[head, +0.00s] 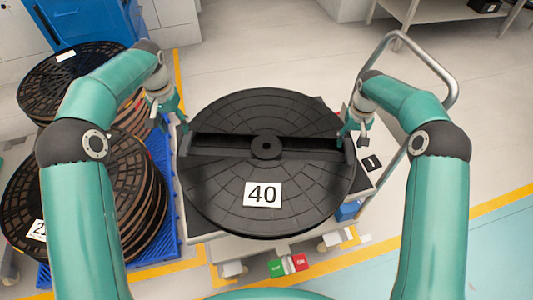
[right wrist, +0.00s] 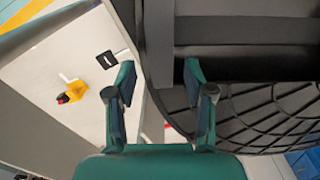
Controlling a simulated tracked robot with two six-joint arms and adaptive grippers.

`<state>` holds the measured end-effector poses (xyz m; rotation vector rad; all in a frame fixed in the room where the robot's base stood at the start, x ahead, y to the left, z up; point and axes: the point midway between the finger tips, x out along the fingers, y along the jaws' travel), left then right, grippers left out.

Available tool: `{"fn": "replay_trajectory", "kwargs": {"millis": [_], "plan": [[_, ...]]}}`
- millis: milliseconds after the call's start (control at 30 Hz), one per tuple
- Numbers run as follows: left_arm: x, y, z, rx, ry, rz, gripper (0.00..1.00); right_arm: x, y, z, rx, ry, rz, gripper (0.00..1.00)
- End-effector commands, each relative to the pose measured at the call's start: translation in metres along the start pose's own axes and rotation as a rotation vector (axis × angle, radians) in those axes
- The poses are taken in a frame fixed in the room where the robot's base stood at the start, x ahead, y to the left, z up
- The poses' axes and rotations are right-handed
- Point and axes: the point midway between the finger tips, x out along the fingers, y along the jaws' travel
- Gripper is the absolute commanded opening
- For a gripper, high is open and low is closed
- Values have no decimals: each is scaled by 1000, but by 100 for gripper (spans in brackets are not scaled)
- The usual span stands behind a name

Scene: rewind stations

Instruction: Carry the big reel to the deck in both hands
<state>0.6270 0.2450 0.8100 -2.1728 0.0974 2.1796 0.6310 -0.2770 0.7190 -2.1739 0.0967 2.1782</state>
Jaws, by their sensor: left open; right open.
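My left gripper (head: 180,124) is open at the left end of the bar, by the rim. My right gripper (head: 350,136) is open at the right end. In the right wrist view, its fingers (right wrist: 161,88) stand on either side of a dark upright piece at the edge of the reel (right wrist: 265,115). I cannot tell whether they touch it. I cannot identify the deck for certain.
Stacks of dark reels (head: 150,190) stand on a blue pallet (head: 165,225) at the left. A blue cabinet (head: 85,22) is behind them. Open floor lies behind.

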Motion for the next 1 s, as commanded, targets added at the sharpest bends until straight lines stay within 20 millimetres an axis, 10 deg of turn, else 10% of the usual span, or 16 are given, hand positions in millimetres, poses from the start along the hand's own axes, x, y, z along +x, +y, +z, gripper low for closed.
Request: {"fn": "replay_trajectory", "kwargs": {"millis": [500,1000], "plan": [[0,0,0,0,1,0,53,-92,0,-1,0,1,-1,53],[0,0,0,0,1,0,53,-100,0,0,0,0,0,53]]}}
